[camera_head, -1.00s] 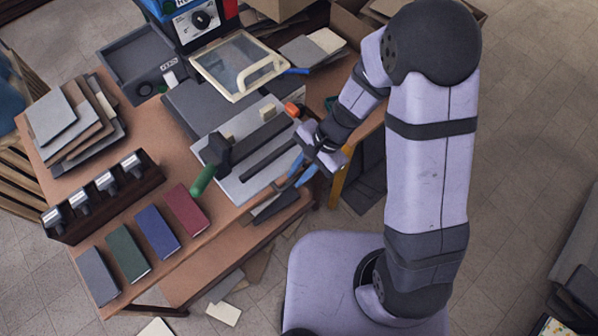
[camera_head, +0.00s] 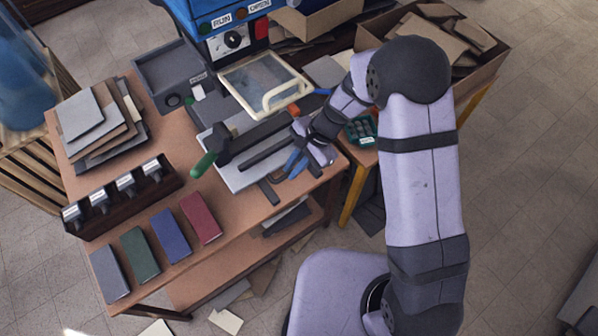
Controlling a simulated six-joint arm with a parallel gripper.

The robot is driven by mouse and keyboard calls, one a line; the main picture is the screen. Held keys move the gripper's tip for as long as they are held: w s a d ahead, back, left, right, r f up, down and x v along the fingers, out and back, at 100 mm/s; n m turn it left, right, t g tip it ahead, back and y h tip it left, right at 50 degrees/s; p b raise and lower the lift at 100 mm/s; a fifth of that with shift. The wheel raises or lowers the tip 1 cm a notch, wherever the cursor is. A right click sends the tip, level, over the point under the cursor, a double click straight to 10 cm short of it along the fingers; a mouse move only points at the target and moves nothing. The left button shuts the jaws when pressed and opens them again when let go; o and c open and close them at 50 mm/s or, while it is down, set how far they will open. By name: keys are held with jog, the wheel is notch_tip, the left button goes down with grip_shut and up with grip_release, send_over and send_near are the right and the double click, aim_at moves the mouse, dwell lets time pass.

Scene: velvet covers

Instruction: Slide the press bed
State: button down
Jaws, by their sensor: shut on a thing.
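The press bed (camera_head: 238,178) is a light grey flat plate at the front of the blue press (camera_head: 228,28). Long dark bars (camera_head: 265,154) lie across it. A dark handle (camera_head: 268,191) sticks out at its front edge. My gripper (camera_head: 291,164), with blue fingers, is at the front right of the bed and is shut on the handle. The exact contact is small and partly hidden by my wrist. A cream-framed clear guard (camera_head: 250,75) stands raised behind the bed.
A green-gripped lever (camera_head: 203,165) stands at the bed's left. Coloured books (camera_head: 170,234), a rack of tools (camera_head: 125,195) and stacked boards (camera_head: 88,118) fill the left of the table. A green keypad device (camera_head: 362,130) and a carton of scraps (camera_head: 440,50) are at the right.

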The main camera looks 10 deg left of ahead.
jog(key=c, duration=1.8)
grip_release()
jog(key=shift+r, duration=0.1)
jog(key=shift+b+v, duration=0.9)
jog(key=shift+v, duration=2.7)
